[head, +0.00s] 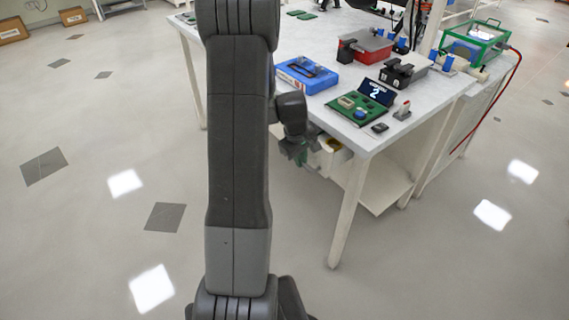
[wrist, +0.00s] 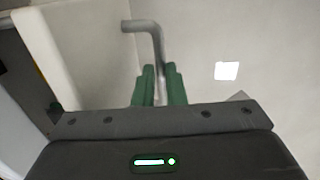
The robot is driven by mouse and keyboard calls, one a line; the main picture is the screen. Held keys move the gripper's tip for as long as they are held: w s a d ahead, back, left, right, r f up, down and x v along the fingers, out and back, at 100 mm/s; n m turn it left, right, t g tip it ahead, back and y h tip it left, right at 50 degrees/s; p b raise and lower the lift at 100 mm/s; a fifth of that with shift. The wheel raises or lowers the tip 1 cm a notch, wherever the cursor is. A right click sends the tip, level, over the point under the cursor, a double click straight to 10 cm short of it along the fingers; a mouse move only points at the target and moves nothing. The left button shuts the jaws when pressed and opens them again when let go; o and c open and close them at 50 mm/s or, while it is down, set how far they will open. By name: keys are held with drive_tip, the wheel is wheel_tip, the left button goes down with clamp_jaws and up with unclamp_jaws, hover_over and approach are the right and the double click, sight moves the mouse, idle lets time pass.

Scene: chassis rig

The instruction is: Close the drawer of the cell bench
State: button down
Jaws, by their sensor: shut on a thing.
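The cell bench (head: 340,120) is a white table right of my arm in the head view. Its drawer (head: 341,160) sticks out beneath the top at the near left side, with something yellowish-brown partly seen inside. My gripper (head: 303,157) is beside the drawer's front, partly behind my own arm. In the wrist view my green fingers (wrist: 160,85) are closed together around a bent grey bar handle (wrist: 143,27). A pale panel (wrist: 50,45) stands to the left there; I cannot tell which part of the drawer it is.
A blue case (head: 306,75), a green board with a display (head: 358,107) and a red box (head: 366,47) lie on the bench top. A bench leg (head: 347,215) stands right of the drawer, with a lower shelf (head: 375,190) behind.

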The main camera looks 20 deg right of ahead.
drive_tip(key=shift+w+d, duration=0.25)
drive_tip(key=shift+d, duration=0.4)
drive_tip(key=c, duration=1.5)
unclamp_jaws()
wheel_tip(320, 180, up, 14)
drive_tip(key=a+p, duration=0.1)
drive_tip(key=a, duration=0.1)
drive_tip(key=shift+s+a+f, duration=0.2)
drive_tip(key=shift+s+a, duration=0.05)
drive_tip(key=shift+s, duration=0.2)
drive_tip(key=shift+f, duration=0.1)
